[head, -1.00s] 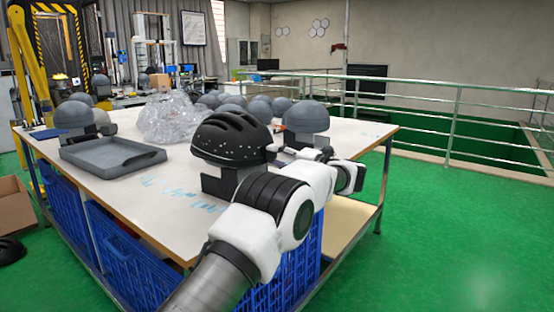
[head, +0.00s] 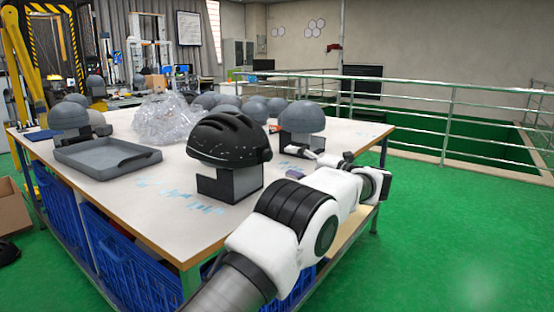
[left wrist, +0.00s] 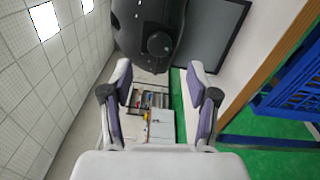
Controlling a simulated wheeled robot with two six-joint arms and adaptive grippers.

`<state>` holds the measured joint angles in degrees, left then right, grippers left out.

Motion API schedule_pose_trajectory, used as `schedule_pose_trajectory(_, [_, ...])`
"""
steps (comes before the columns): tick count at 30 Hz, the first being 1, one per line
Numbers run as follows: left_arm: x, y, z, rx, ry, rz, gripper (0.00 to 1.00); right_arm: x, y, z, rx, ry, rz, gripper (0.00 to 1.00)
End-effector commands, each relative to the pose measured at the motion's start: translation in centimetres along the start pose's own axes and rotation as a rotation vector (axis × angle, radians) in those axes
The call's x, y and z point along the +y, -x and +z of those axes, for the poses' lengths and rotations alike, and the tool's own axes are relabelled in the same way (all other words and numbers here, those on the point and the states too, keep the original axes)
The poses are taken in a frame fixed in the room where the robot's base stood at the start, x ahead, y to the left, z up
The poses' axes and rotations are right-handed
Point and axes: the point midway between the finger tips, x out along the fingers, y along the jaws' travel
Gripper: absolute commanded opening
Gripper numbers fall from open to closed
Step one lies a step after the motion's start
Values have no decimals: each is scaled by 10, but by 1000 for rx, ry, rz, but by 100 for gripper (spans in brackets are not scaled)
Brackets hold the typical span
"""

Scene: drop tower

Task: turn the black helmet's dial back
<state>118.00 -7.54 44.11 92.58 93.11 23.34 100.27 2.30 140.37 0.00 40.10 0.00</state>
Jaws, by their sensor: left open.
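The black helmet (head: 228,138) sits on a grey block-like head form (head: 236,184) near the front edge of the table. In the left wrist view the helmet (left wrist: 135,25) is at the top, with its round dark dial (left wrist: 160,43) facing my gripper. My left gripper (head: 291,161) is to the right of the helmet, apart from it. In the left wrist view its two purple-padded fingers (left wrist: 161,85) are spread with nothing between them. The dial lies beyond the fingertips, untouched. My right gripper is not in view.
The white table (head: 150,205) also holds a grey tray (head: 107,157), a clear plastic heap (head: 166,118) and several grey head forms, one (head: 302,118) close behind my left gripper. Blue crates (head: 130,265) stand below. Green floor is clear at the right.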

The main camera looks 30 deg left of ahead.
Motion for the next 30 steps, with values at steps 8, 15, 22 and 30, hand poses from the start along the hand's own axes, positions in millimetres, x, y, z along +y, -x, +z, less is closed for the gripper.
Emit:
schedule_pose_trajectory(8, [-1,49,0,0,0,0,60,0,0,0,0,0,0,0])
schedule_pose_trajectory(15, [-1,51,0,1,0,-1,60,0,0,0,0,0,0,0])
schedule_pose_trajectory(22, [-1,51,0,1,0,-1,60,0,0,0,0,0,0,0])
schedule_pose_trajectory(30, [-83,18,-19,38,-191,17,60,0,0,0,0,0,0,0])
